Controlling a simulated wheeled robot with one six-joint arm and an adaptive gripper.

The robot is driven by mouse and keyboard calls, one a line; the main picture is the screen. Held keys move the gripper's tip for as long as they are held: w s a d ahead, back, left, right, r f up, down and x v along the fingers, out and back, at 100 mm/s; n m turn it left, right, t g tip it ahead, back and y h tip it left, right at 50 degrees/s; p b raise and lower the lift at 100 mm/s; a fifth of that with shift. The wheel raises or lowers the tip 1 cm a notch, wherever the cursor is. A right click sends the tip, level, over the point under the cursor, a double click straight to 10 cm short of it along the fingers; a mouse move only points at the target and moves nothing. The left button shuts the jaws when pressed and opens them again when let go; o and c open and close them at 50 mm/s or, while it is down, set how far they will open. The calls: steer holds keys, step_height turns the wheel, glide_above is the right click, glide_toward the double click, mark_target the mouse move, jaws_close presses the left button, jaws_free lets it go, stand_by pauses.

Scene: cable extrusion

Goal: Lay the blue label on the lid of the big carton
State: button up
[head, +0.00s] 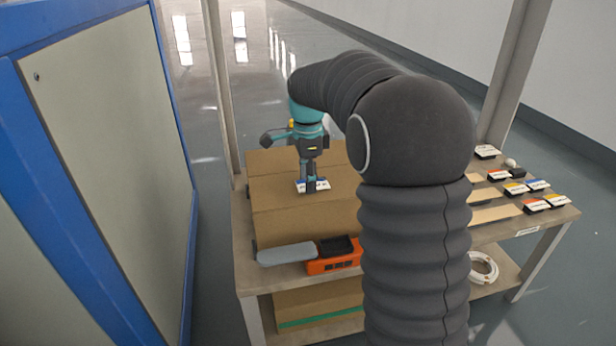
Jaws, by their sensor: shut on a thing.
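The big carton (270,195) is a brown cardboard box on the table, with its lid facing up. My gripper (311,188) points down over the lid, near its middle. It is shut on the blue label (322,184), a small white card with a blue part. The label is at or just above the lid; I cannot tell whether it touches. The fingers cover part of the label. My arm hides the right side of the carton.
An orange device (330,266) and a grey-handled tool (287,254) lie in front of the carton. Several small coloured label blocks (537,186) stand at the right of the table (550,216). A white cable coil (484,268) and another carton (305,300) are on the lower shelf. A blue-framed cabinet (110,150) stands left.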

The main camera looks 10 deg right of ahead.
steer(key=shift+f, duration=0.15)
steer(key=o, duration=0.8)
step_height(320, 180, up, 12)
steer(key=shift+w, duration=0.15)
stand_by(0.6)
